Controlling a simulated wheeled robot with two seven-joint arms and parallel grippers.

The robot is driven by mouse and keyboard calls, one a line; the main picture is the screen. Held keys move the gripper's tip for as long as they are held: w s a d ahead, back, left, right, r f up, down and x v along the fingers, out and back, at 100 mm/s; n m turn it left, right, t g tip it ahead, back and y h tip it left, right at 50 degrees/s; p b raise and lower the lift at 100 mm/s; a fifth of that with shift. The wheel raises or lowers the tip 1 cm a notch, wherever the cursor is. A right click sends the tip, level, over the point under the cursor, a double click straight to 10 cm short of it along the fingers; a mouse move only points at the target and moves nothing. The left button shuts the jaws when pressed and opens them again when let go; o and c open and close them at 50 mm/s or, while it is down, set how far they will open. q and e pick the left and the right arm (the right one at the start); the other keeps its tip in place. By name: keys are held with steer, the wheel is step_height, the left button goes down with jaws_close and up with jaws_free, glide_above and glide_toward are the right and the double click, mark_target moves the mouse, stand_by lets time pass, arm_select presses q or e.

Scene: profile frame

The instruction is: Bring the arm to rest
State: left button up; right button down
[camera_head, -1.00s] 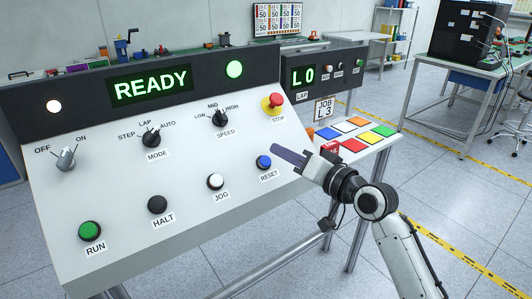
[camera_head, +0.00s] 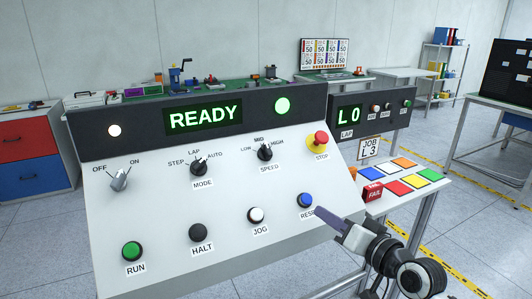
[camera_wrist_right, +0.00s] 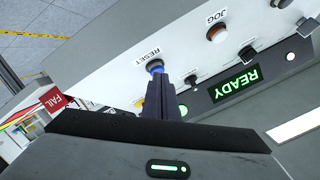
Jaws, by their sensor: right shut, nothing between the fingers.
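My right gripper (camera_head: 322,217) is shut and empty, its dark fingertips just beside the blue RESET button (camera_head: 305,200) at the lower right of the sloped control panel (camera_head: 170,225). In the right wrist view the shut fingers (camera_wrist_right: 158,82) point at the blue RESET button (camera_wrist_right: 155,65) and overlap part of it. I cannot tell whether they touch it. The panel display (camera_head: 204,115) reads READY, with a green lamp (camera_head: 282,105) lit beside it. My left gripper does not show.
A side shelf (camera_head: 425,200) with coloured tiles and a red FAIL block (camera_head: 372,192) stands right of the panel. A red STOP button (camera_head: 320,139) is above RESET. A smaller box (camera_head: 349,115) shows L0. A red and blue cabinet (camera_head: 30,160) is at the left.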

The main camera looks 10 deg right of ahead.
steer(key=s+a+f+n+g+h, duration=0.1)
steer(key=s+f+n+g+h, duration=0.1)
steer(key=s+f, duration=0.95)
steer(key=s+a+f+n+g+h, duration=0.1)
steer(key=s+f+g, duration=0.2)
steer(key=s+f, duration=0.85)
steer(key=s+f+n+g, duration=0.1)
steer(key=s+f+n, duration=0.1)
steer(key=s+f, duration=0.7)
steer(key=shift+a+f+h, duration=0.3)
steer(key=shift+a+f, duration=0.05)
steer(key=shift+f, duration=0.1)
